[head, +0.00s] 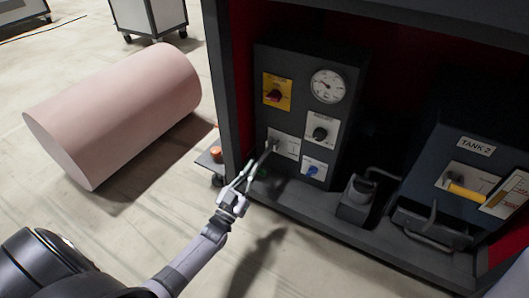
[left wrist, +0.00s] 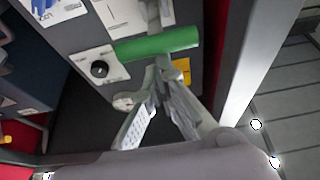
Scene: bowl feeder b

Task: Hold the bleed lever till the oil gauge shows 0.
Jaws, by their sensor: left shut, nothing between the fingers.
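The bleed lever is a grey arm from a white plate on the dark panel, with a green grip. Its grip (head: 262,172) is partly hidden beside my left gripper (head: 246,171); it shows clearly in the left wrist view (left wrist: 157,44). My left gripper is shut and empty. Its fingertips (left wrist: 160,68) are right at the grip's edge in the wrist view; I cannot tell whether they touch it. A round white dial gauge (head: 328,86) sits at the panel's top right; its reading is too small to tell. My right gripper is not in view.
The panel also carries a red switch on a yellow plate (head: 277,92), a black knob (head: 320,133) and a blue knob (head: 312,171). The TANK 2 box (head: 476,147) stands to the right. A pink cylinder (head: 115,110) lies on the floor at left.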

